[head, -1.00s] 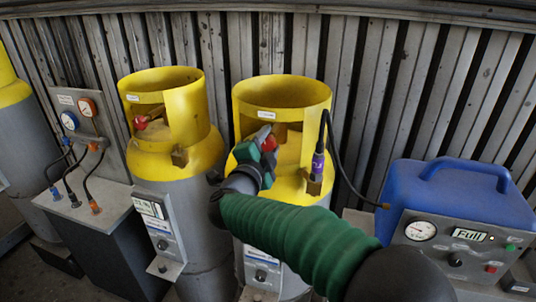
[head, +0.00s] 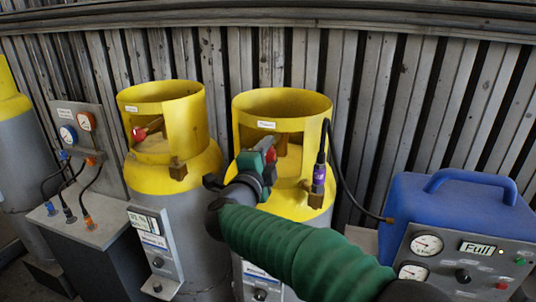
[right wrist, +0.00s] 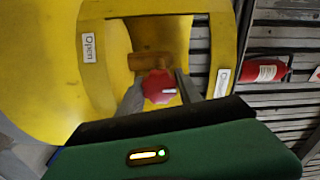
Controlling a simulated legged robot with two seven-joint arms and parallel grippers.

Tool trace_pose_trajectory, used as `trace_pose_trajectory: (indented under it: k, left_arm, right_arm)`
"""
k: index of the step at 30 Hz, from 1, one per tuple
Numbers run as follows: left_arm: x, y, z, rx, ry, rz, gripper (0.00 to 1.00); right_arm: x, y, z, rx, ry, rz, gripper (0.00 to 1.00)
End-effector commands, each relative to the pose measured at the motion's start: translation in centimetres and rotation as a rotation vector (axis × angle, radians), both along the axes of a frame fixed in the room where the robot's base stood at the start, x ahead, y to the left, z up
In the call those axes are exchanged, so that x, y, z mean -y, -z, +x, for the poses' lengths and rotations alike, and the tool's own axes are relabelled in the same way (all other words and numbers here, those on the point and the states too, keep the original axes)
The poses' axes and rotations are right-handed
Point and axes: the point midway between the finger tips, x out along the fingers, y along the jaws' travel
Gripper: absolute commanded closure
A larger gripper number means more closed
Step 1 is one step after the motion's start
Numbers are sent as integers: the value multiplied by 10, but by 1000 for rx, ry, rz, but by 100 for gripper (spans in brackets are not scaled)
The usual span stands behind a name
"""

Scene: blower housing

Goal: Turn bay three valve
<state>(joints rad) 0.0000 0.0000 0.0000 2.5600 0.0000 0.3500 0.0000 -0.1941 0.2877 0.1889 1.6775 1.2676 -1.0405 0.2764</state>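A red valve knob (right wrist: 160,87) on a brass stem sits inside the yellow collar of the right-hand gas cylinder (head: 313,103). In the right wrist view a white mark on the knob points right. A label reading "Open" (right wrist: 88,48) is on the left of the collar opening; another label (right wrist: 222,83) is on the right, hard to read. My right gripper (head: 268,157) is at the knob, with one finger on each side. The knob nearly fills the gap, and I cannot tell whether the fingers press on it. My left gripper is out of view.
Another yellow-topped cylinder (head: 180,165) with a red knob (head: 139,134) stands to the left. A black hose with a purple fitting (head: 319,176) runs from the right cylinder toward a blue unit (head: 440,215). A gauge panel (head: 90,150) with hoses is at left.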

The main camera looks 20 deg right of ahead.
Motion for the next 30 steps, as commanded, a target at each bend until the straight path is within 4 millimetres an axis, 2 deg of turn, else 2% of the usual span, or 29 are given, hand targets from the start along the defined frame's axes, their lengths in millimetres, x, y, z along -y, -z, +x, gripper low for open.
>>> trace_pose_trajectory:
  k: [1, 5, 14, 17, 20, 30]
  left_arm:
    - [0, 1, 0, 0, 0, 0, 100]
    - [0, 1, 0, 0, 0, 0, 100]
    - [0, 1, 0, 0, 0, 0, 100]
    - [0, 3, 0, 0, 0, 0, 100]
    - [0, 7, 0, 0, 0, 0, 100]
    - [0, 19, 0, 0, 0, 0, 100]
  right_arm:
    - [0, 5, 0, -9, 0, 3, 53]
    - [0, 4, 0, -6, 0, 2, 37]
    - [-1, 2, -1, -3, 0, 1, 37]
    - [-6, 2, -8, -3, -3, 1, 37]
    - [-18, 3, -24, -1, -5, 0, 37]
    - [-74, 5, -105, -4, -6, 0, 37]
